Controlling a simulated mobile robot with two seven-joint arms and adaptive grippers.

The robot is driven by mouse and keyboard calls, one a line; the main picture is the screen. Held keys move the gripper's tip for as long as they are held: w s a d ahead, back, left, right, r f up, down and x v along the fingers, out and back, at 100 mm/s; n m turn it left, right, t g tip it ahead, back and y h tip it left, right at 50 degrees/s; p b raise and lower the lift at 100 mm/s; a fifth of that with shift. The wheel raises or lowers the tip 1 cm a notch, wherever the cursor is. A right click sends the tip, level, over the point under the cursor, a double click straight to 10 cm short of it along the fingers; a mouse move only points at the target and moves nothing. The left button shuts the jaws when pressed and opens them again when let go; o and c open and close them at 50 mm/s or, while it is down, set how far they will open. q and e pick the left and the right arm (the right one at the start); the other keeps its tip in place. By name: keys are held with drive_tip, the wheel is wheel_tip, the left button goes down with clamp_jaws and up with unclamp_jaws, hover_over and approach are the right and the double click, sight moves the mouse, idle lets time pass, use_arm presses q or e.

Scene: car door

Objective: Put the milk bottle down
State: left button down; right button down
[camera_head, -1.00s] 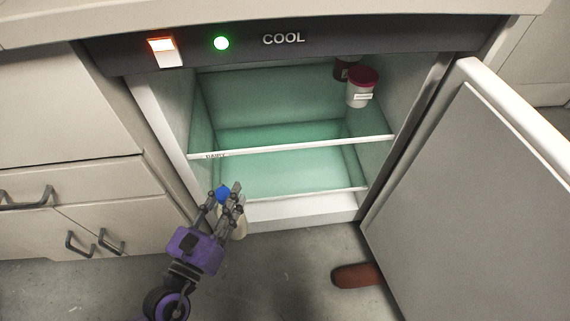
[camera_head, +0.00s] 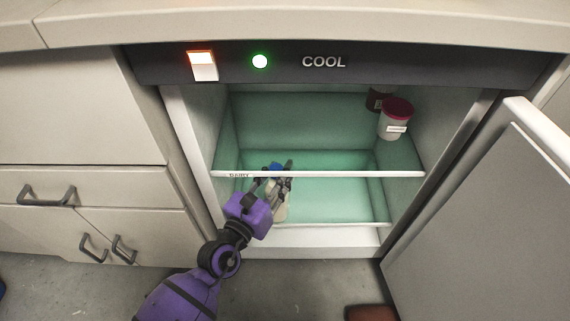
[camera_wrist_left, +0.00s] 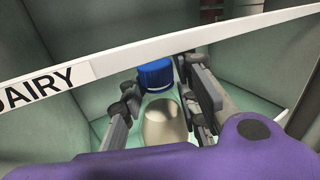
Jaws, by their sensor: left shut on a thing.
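The milk bottle has a cream body and a blue cap; in the left wrist view the bottle (camera_wrist_left: 163,120) stands between the fingers of my left gripper (camera_wrist_left: 160,100). In the head view the left gripper (camera_head: 273,186) is shut on the bottle (camera_head: 281,210), inside the open fridge (camera_head: 330,236) below the upper shelf (camera_head: 350,174). The shelf's front edge, labelled DAIRY, crosses in front of the cap in the head view. Whether the bottle's base touches a surface cannot be told. My right gripper is not in view.
A white tub with a dark red lid (camera_head: 394,120) and a dark jar (camera_head: 378,98) are at the upper right of the fridge. The fridge door (camera_head: 490,200) stands open on the right. The lower compartment right of the bottle is clear.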

use_arm(q)
drive_tip(key=shift+w+d+r, duration=0.15)
drive_tip(key=shift+w+d, duration=0.15)
drive_tip(key=shift+w, duration=0.25)
drive_tip(key=b+x, duration=0.1)
drive_tip(key=x, duration=0.1)
drive_tip(key=shift+w+d, duration=0.2)
drive_tip(key=shift+w, duration=0.1)
drive_tip(key=shift+f+b, duration=0.25)
drive_tip(key=shift+b, duration=0.05)
drive_tip(key=c, duration=1.8)
unclamp_jaws()
drive_tip(key=shift+f, duration=0.2)
drive_tip(key=o, duration=0.5)
drive_tip(key=shift+c, duration=0.2)
